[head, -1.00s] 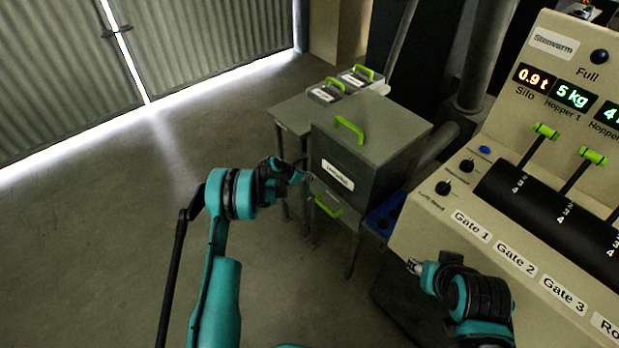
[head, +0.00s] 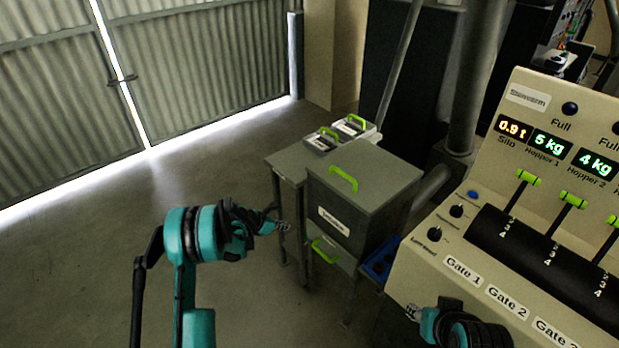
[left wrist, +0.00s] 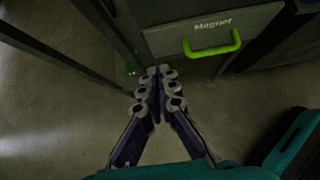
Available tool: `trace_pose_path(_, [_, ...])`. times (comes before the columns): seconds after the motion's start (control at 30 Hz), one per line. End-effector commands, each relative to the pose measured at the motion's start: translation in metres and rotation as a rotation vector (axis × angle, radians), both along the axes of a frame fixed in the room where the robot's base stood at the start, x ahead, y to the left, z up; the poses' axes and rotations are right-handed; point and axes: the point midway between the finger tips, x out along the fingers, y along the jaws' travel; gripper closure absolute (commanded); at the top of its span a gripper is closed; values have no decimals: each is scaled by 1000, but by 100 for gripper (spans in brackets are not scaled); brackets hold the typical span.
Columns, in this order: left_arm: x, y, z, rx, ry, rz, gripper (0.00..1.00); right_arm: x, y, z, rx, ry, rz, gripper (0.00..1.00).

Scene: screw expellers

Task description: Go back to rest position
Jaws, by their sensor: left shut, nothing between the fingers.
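My left gripper (head: 280,226) is shut and empty, held in front of the grey box stand at the middle of the head view. My right gripper (head: 412,312) is at the bottom right, by the lower front edge of the control panel. It is small and partly cut off, so its fingers cannot be made out.
A grey box (head: 360,195) with a green handle stands at the centre. Two small lidded boxes (head: 340,132) sit behind it. The beige control panel (head: 480,250) with gate levers fills the right. Open floor (head: 90,250) lies at left, before corrugated doors (head: 190,80).

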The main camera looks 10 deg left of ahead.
Motion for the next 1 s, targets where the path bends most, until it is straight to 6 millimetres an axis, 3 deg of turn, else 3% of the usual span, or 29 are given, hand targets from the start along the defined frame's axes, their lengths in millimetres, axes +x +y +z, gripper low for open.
trace_pose_path(0.13, [-1,-1,3,8,-4,-7,100,0,0,0,0,0,0,60])
trace_pose_path(0.23, [-3,-4,21,56,-25,-50,100,0,0,0,0,0,0,60])
trace_pose_path(0.47, [-37,-23,115,345,-152,-321,100,0,0,0,0,0,0,60])
trace_pose_path(0.7, [-105,-44,203,693,-290,-678,100,0,0,0,0,0,0,60])
trace_pose_path(0.9, [-180,-57,251,972,-390,-995,100,0,0,0,0,0,0,60])
trace_pose_path(1.0, [-220,-62,266,1107,-434,-1161,100,0,0,0,0,0,0,60])
